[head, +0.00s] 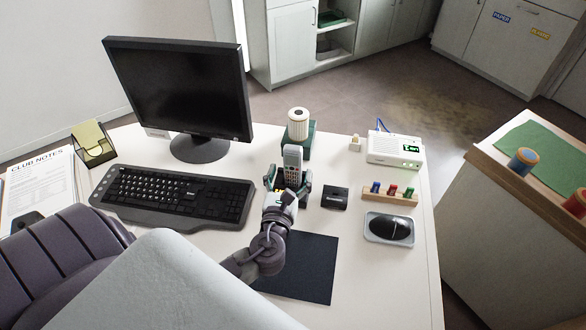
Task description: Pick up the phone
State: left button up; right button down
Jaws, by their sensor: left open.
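The phone (292,165) is a grey cordless handset with a keypad and a small screen. It stands upright on the desk, in the middle of the head view. My left gripper (288,188) is open, with one finger on each side of the phone's lower part. I cannot tell whether the fingers touch it. The phone's bottom is hidden by the gripper. My right gripper is not in view.
A monitor (180,90) and keyboard (175,197) stand left of the phone. A white cylinder (298,124) on a green base is behind it. A small black box (334,198), a peg rack (388,195) and a mouse tray (389,228) sit right. A dark mat (305,270) lies in front.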

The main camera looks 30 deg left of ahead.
aim_at(292, 161)
pick_arm(q)
jog(key=shift+p+x, duration=0.4)
jog(key=shift+x, duration=2.4)
jog(key=shift+s+a+r, duration=0.15)
jog(key=c, duration=1.4)
